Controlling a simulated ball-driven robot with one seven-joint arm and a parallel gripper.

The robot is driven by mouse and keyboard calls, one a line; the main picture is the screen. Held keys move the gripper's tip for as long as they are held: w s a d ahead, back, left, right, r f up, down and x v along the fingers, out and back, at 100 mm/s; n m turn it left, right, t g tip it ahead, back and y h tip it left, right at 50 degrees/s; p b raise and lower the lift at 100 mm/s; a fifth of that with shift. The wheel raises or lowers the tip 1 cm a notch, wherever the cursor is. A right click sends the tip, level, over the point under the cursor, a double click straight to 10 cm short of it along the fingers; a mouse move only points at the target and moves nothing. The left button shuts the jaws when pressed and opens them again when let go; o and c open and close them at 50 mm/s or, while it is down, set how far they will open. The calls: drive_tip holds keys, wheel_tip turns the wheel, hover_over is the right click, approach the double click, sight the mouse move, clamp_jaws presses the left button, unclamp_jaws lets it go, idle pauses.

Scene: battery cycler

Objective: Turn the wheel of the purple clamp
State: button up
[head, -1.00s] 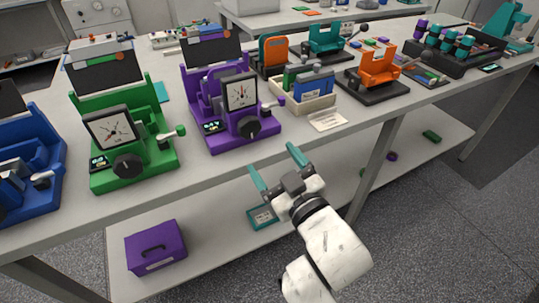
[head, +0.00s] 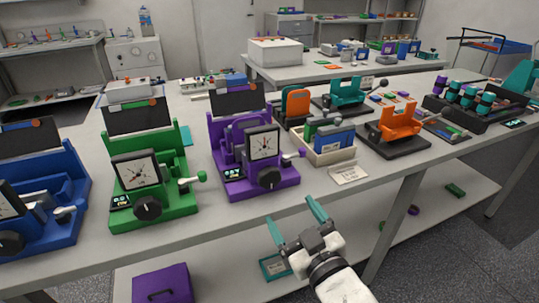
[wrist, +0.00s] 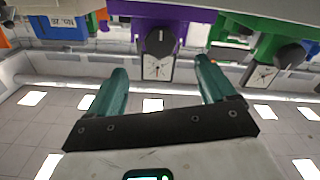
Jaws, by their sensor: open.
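The purple clamp (head: 228,160) stands on the table between the green clamp and a box of blocks. Its black wheel (head: 269,178) is at the lower front, under a square dial (head: 264,144). A lever with a purple knob sticks out to its right. My gripper (head: 296,222) is open and empty, in front of the table edge, below and to the right of the wheel, apart from it. In the wrist view the picture is upside down; the wheel (wrist: 160,40) and the dial (wrist: 157,68) show between my two teal fingers (wrist: 158,78), farther off.
The green clamp (head: 171,192) and the blue clamp (head: 62,190) stand to the left. The box of blocks (head: 330,155), a white card (head: 348,173) and an orange device (head: 397,122) are to the right. A lower shelf holds a purple box (head: 163,285).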

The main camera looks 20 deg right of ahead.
sight(271, 181)
drive_tip(key=w+n+p, duration=0.2)
drive_tip(key=w, duration=0.3)
drive_tip(key=w+n+p, duration=0.3)
drive_tip(key=w, duration=0.1)
drive_tip(key=shift+w+a+r+p, duration=0.1)
drive_tip(key=shift+w+r+p, duration=0.1)
drive_tip(key=shift+w+p, duration=0.15)
idle(0.4)
